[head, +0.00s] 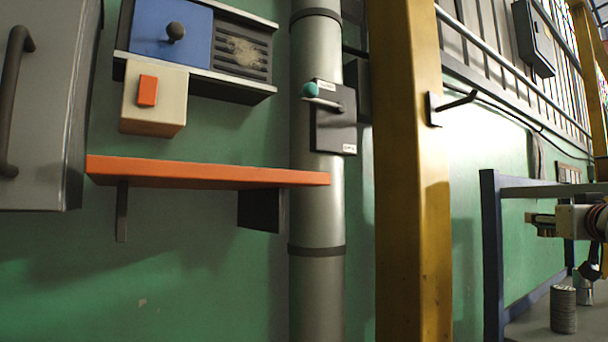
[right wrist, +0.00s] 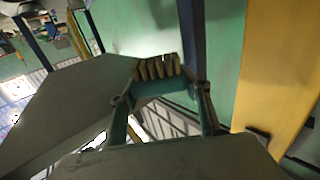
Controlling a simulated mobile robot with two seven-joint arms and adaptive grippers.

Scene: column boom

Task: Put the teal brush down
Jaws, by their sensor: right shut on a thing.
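The teal brush (right wrist: 160,87) shows in the right wrist view, with a teal body and a row of tan bristles at its far side. My right gripper (right wrist: 160,97) is shut on it, with one finger on either side. The brush is held in the air, and no surface touches it in this view. I cannot make out the brush in the head view. My left gripper is not in view.
An orange shelf (head: 210,174) on the green wall is bare. Above it hangs a box with an orange switch (head: 147,90).

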